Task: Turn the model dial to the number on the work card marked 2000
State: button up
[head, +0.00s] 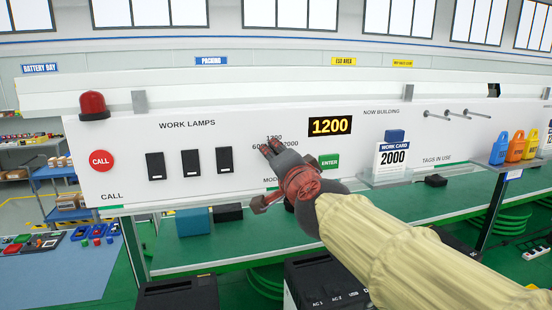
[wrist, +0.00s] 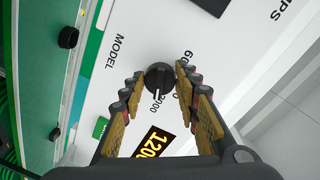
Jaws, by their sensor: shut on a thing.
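The model dial (wrist: 158,78) is a round black knob on the white panel. My gripper (wrist: 160,82) has its fingers on either side of the dial, shut on it. The dial's white pointer line lies towards the 2000 label (wrist: 154,107) in the wrist view. In the head view my gripper (head: 268,150) hides the dial and part of its labels. The display (head: 330,126) reads 1200 in yellow. The work card (head: 394,157) marked 2000 stands on the right of the panel. The green ENTER button (head: 328,161) is right of my gripper.
Several black lamp switches (head: 190,163), a red CALL button (head: 101,160) and a red lamp (head: 93,105) are on the left. Metal pegs (head: 458,114) and coloured tags (head: 515,146) are on the right. A green bench (head: 170,252) runs below the panel.

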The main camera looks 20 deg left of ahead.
jog(key=o, duration=1.2)
jog(key=shift+c, duration=0.2)
jog(key=shift+s, duration=0.1)
jog(key=f+v, duration=0.1)
jog(key=v, duration=1)
jog(key=shift+s+d+r, duration=0.25)
jog(key=shift+s+r, duration=0.05)
jog(key=shift+r, duration=0.25)
